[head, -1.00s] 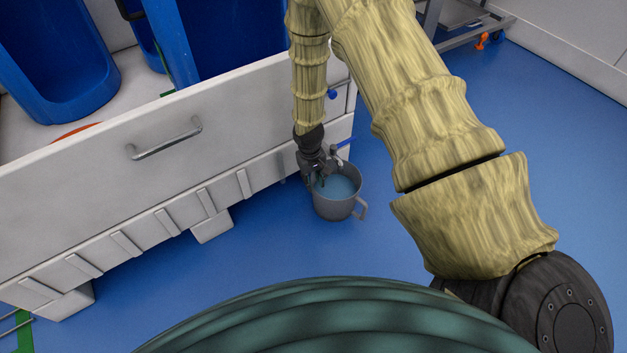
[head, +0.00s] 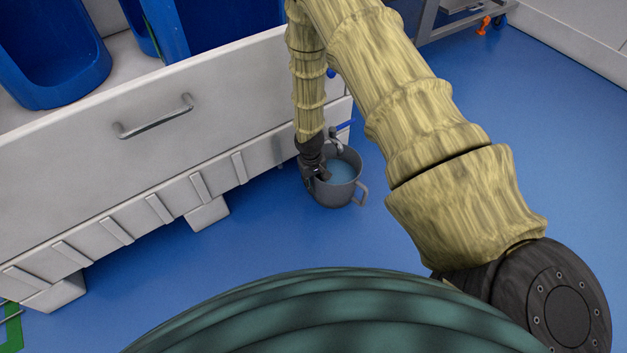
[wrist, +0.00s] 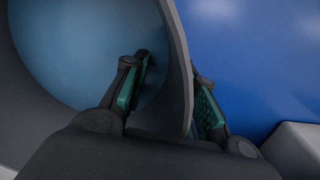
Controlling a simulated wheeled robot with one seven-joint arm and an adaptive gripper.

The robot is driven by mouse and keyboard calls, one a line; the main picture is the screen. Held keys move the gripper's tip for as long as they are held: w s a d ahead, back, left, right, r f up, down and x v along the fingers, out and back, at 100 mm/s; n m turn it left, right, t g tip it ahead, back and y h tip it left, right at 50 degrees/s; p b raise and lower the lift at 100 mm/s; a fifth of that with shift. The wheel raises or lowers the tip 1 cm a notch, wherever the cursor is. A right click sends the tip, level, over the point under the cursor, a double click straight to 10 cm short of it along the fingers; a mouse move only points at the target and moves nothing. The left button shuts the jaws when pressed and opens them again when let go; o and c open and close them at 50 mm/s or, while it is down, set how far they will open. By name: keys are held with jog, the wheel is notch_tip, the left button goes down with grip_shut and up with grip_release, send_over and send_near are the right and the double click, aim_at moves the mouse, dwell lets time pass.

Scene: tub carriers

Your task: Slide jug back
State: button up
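The grey jug (head: 340,195) stands upright on the blue floor beside the white tub's right end, with blue liquid inside and its handle at the right. It also shows close up in the wrist view, its wall (wrist: 179,60) running between my fingers. My gripper (head: 318,176) is at the jug's left rim in the head view. In the wrist view my gripper (wrist: 170,95) is open astride the wall, one green-padded finger inside the jug and the other outside. A gap shows between the inner finger and the wall. The outer finger is close to it; contact is unclear.
A small tap (head: 336,142) sits just above the jug's back rim. The white tub (head: 100,180) with a metal handle fills the left and holds blue containers (head: 60,50). A grey cart (head: 450,18) stands at the back. The floor right of the jug is clear.

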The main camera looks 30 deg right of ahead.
dwell(0.3)
grip_shut()
dwell(0.3)
